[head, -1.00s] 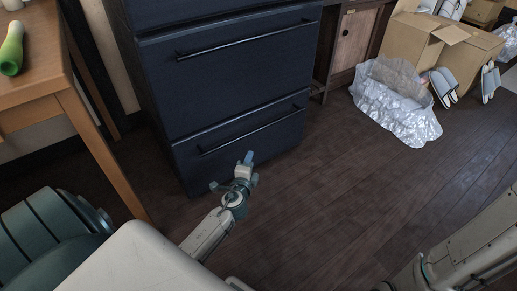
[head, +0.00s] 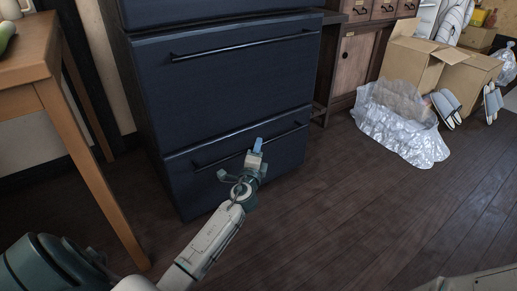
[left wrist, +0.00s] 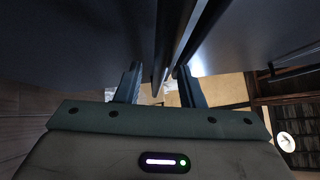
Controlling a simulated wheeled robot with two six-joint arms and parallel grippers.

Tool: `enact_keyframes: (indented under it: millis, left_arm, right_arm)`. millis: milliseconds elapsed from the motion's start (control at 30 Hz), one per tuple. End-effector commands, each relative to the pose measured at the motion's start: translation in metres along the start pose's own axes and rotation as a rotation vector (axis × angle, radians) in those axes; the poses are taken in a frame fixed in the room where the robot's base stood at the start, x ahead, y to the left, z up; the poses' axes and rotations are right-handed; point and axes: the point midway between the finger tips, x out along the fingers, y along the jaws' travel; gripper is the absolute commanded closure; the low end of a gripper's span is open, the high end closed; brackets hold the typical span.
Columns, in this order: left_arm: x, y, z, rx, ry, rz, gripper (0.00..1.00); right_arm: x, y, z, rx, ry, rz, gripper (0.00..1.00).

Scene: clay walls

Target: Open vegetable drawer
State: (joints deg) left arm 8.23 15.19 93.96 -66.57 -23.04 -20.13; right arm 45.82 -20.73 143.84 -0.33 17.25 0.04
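The dark blue cabinet has a lower drawer (head: 285,152) with a long thin black bar handle (head: 290,133); the drawer looks shut. My left gripper (head: 240,161) is at this drawer's front, over the middle-left of the handle and hiding part of it. In the left wrist view, the gripper (left wrist: 158,88) has its two fingers spread, with a dark bar (left wrist: 166,52) running between them. I cannot tell whether either finger touches the bar. My right gripper is out of view.
An upper drawer (head: 225,75) with its own bar handle is above. A wooden table (head: 70,125) stands close on the left. Crumpled clear plastic (head: 400,122), cardboard boxes (head: 412,60) and slippers (head: 446,108) lie at the right. The wooden floor (head: 340,205) before the cabinet is clear.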

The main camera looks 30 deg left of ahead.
Motion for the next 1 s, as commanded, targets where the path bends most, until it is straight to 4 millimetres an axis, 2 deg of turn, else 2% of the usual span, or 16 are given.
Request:
enact_keyframes:
  millis: [200, 500, 667, 700, 1000]
  left_arm:
    - [0.019, 0.001, 0.000, -0.001, 0.000, 0.000, 0.65]
    - [0.021, 0.000, 0.000, 0.000, 0.000, 0.000, 0.65]
    - [0.021, 0.000, 0.000, 0.000, 0.000, 0.001, 0.96]
    - [0.021, 0.000, 0.000, 0.000, 0.000, 0.001, 1.00]
    - [0.020, 0.001, -0.001, -0.001, 0.000, 0.001, 1.00]
  right_arm:
    - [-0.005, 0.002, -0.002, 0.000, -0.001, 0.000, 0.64]
    - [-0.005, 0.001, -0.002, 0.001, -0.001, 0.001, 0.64]
    - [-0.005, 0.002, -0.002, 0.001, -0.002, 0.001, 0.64]
    - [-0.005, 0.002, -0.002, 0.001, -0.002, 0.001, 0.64]
    - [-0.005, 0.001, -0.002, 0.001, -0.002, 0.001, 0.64]
